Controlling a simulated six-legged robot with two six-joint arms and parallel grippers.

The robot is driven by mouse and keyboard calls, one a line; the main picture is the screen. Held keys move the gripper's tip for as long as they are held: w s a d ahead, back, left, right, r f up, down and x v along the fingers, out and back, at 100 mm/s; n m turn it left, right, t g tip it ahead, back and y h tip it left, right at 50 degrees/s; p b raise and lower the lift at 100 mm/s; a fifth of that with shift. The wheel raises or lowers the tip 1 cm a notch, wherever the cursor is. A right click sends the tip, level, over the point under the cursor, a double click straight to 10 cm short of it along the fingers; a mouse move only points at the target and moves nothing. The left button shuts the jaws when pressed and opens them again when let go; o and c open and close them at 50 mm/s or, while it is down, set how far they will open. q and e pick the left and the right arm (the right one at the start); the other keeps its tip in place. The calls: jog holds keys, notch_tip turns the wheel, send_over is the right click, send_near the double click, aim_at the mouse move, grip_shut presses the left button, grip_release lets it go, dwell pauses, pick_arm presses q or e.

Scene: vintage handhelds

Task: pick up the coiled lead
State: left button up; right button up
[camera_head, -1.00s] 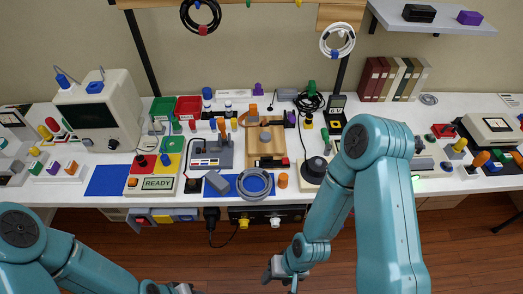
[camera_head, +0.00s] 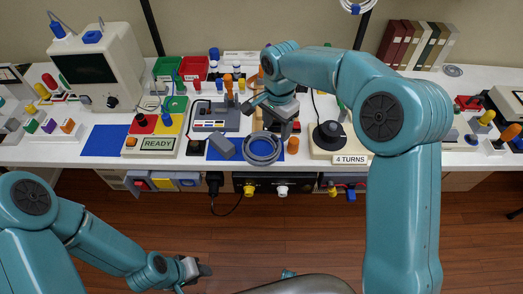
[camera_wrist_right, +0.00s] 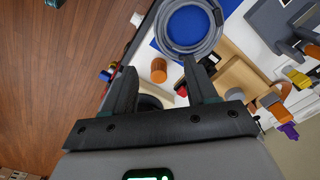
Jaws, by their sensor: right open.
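The coiled lead (camera_head: 262,162) is a grey ring of cable lying at the front of the white table, partly on a blue mat (camera_head: 218,153). It also shows at the top of the right wrist view (camera_wrist_right: 161,38). My right gripper (camera_head: 268,118) is open and empty, above and just behind the coil in the head view. In the wrist view its two dark fingers (camera_wrist_right: 160,68) are spread, and the right fingertip comes near the coil's lower edge. My left gripper (camera_head: 203,270) hangs low in front of the table, away from the coil; its jaw opening is unclear.
A grey block (camera_head: 221,147) sits against the coil's left side. An orange cylinder (camera_head: 292,145) stands close on its right. A dark knob on a "4 TURNS" box (camera_head: 351,159) and a "READY" box (camera_head: 158,144) flank the area. The wooden tray (camera_wrist_right: 237,76) is nearby.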

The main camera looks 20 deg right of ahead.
send_over(273, 155)
jog(key=f, duration=0.8)
jog(key=shift+d+f, duration=0.2)
jog(key=shift+d, duration=0.1)
jog(key=f, duration=0.2)
jog(key=f+p, duration=0.1)
jog(key=f, duration=0.2)
jog(key=shift+a, duration=0.2)
jog(key=shift+r, duration=0.1)
grip_shut()
